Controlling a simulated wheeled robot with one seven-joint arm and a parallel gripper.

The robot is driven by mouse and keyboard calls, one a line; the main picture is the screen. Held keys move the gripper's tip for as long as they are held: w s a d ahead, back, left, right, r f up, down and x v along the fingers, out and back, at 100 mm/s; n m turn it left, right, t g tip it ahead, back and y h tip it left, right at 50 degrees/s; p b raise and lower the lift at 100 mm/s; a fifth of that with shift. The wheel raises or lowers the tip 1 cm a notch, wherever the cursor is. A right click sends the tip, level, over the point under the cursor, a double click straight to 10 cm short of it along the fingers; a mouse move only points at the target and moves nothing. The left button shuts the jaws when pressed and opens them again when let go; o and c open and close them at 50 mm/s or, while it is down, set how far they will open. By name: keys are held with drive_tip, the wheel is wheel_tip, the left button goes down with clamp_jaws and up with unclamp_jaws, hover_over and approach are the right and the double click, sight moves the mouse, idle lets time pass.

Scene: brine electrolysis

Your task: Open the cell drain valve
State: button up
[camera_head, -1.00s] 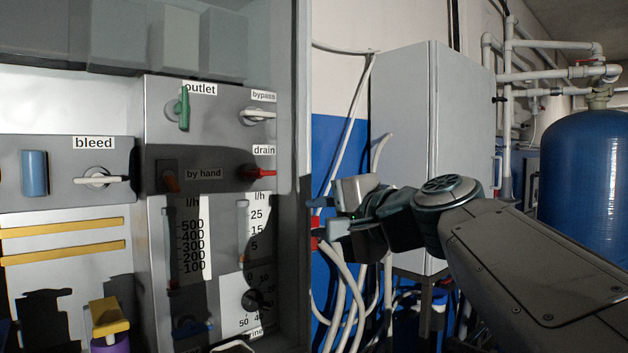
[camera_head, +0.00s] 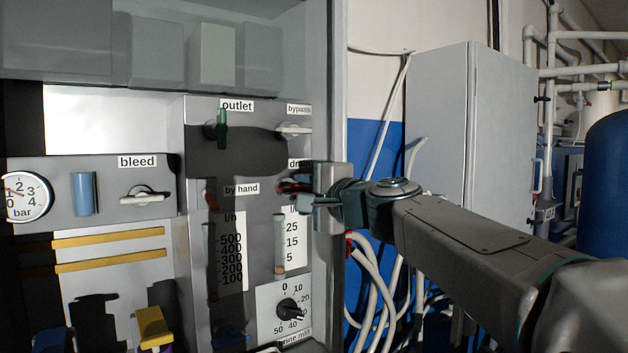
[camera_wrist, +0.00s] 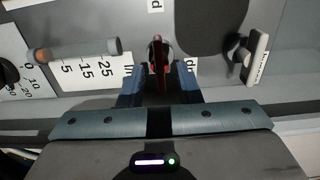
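The drain valve has a red handle (camera_head: 292,187) on the grey panel, under the partly covered "drain" label (camera_head: 296,164). My gripper (camera_head: 314,188) is at the right end of this handle and hides part of it in the head view. In the wrist view the red handle (camera_wrist: 161,55) stands between the two blue fingertips of my gripper (camera_wrist: 160,82). The fingers are apart, with a gap visible on both sides of the handle. The handle points sideways, to the right, in the head view.
The bypass valve (camera_head: 294,129) is just above, with a pale handle. The green outlet valve (camera_head: 220,125) is at its upper left. A flowmeter tube (camera_head: 280,245) and a black dial (camera_head: 290,309) are below. The cabinet's side wall (camera_head: 340,80) stands close to my gripper.

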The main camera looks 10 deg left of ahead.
drive_tip(key=shift+p+x, duration=0.3)
drive_tip(key=shift+x, duration=0.7)
clamp_jaws()
drive_tip(key=shift+f+n+b, duration=0.1)
drive_tip(key=shift+n+b, duration=0.2)
drive_tip(key=shift+b, duration=0.15)
drive_tip(key=shift+n+b, duration=6)
drive_tip(key=shift+n, duration=2.6)
